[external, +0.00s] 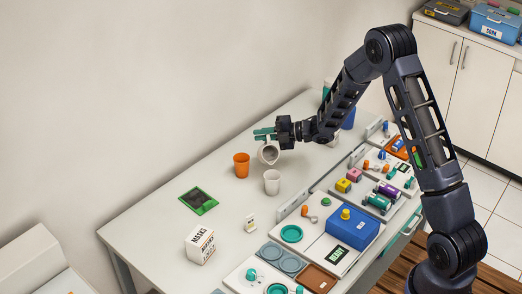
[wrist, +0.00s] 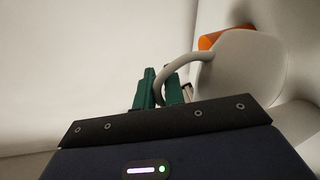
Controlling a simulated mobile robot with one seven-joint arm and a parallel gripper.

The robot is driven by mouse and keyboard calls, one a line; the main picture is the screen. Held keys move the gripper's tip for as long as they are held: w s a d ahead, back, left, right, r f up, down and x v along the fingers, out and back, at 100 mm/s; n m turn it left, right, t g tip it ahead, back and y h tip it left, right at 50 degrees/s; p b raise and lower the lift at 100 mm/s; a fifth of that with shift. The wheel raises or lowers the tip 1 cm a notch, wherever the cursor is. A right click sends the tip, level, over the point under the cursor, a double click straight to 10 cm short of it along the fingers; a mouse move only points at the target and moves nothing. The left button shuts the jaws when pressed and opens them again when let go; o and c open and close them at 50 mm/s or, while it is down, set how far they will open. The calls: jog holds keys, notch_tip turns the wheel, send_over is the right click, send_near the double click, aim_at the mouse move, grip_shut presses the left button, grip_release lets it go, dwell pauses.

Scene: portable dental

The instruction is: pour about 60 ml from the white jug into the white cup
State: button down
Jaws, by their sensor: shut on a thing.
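My gripper (external: 265,134) has green fingers and is shut on the handle of the white jug (external: 269,153). In the wrist view the fingers (wrist: 160,90) close around the curved handle, and the jug (wrist: 245,70) fills the right side. The jug is tilted in the external view, with its open mouth showing. The white cup (external: 272,182) stands upright on the table, just below the jug in the picture and apart from it. The liquid inside the jug and cup cannot be made out.
An orange cup (external: 241,165) stands left of the white cup and shows behind the jug in the wrist view (wrist: 210,40). A green-edged device (external: 199,201), a masks box (external: 201,245) and a small sign (external: 251,222) stand nearer. Trays with a blue box (external: 352,235) line the right edge.

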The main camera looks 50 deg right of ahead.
jog(key=shift+s+a+r+n+t+p, duration=0.4)
jog(key=shift+s+r+n, duration=0.1)
jog(key=shift+r+n, duration=0.25)
jog(key=shift+s+a+r+n+t+p, duration=0.3)
jog(key=shift+s+a+r+n+t, duration=0.2)
jog(key=shift+n, duration=0.35)
dwell(2.5)
jog(key=shift+d, duration=0.1)
jog(key=shift+w+d+f+m+g, duration=0.55)
jog(key=shift+w+f+m, duration=0.1)
jog(key=shift+m, duration=0.25)
jog(key=shift+w+d+f+m+g, duration=0.25)
jog(key=shift+w+f+m, duration=0.05)
jog(key=shift+f+m, duration=0.25)
jog(key=shift+w+d+f+m+g, duration=0.25)
jog(key=shift+w+f+m, duration=0.1)
jog(key=shift+f+m, duration=0.2)
jog(key=shift+w+d+f+m+g, duration=0.3)
jog(key=shift+f+m, duration=0.2)
jog(key=shift+m, duration=0.1)
jog(key=shift+w+d+f+b, duration=0.15)
jog(key=shift+w+f+b, duration=0.05)
jog(key=shift+f+b, duration=0.2)
